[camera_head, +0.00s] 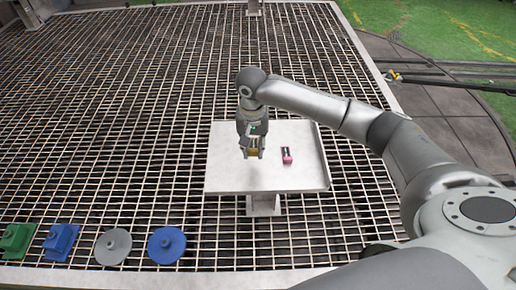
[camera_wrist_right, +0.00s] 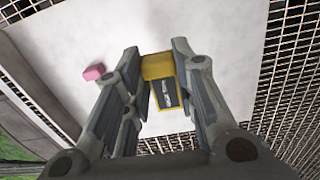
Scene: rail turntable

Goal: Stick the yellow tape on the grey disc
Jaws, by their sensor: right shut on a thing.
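My right gripper (camera_head: 252,152) is over the left-middle part of a white tray on a stand. It is shut on the yellow tape (camera_wrist_right: 158,67), a small block with a dark labelled face, seen between the fingers in the right wrist view. In the head view the tape (camera_head: 252,152) shows as a small yellowish patch at the fingertips. The grey disc (camera_head: 113,247) lies on the grating at the lower left, between a blue square piece and a blue disc, well apart from the gripper. My left gripper is not in view.
The white tray (camera_head: 235,180) has a raised right edge. A green square piece (camera_head: 16,241), a blue square piece (camera_head: 61,242) and a blue disc (camera_head: 167,245) line the grating's front. The grating's left middle is clear.

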